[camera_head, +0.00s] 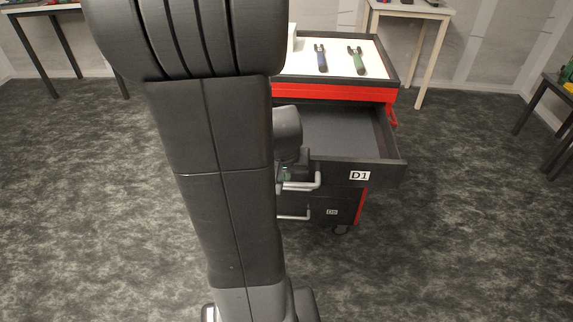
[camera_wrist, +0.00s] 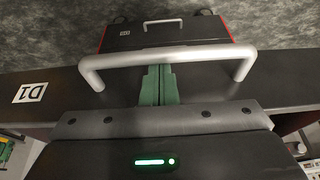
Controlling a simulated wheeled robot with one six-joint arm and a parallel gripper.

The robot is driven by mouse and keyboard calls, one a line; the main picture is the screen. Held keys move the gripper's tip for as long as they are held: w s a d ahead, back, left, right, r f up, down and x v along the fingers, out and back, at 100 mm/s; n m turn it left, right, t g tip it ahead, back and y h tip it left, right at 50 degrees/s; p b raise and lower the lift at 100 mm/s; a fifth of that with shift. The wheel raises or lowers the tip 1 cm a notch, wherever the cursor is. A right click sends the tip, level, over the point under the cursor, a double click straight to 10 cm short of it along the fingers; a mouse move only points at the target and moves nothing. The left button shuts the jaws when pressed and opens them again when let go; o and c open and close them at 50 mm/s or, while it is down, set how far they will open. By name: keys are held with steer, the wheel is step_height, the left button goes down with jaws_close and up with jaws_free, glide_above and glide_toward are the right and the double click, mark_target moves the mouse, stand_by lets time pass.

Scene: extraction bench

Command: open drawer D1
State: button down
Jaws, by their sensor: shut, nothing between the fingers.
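Drawer D1 (camera_head: 385,175) stands pulled out of the red and black cabinet, and the part of its inside that shows is empty. Its silver bar handle (camera_head: 317,181) is partly hidden behind my arm in the head view. In the wrist view the handle (camera_wrist: 215,53) spans the middle, in front of the drawer's dark face and its D1 label (camera_wrist: 30,92). My gripper (camera_wrist: 156,82) has its green fingers shut together, with their tips at the bar between the handle's two ends. The bar is not between the fingers. I cannot tell whether they touch it.
A pale table (camera_head: 411,8) stands behind. The carpet (camera_head: 450,240) at the right is clear.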

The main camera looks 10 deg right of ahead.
steer(key=shift+s+a, duration=0.1)
steer(key=shift+s, duration=0.3)
steer(key=shift+r, duration=0.1)
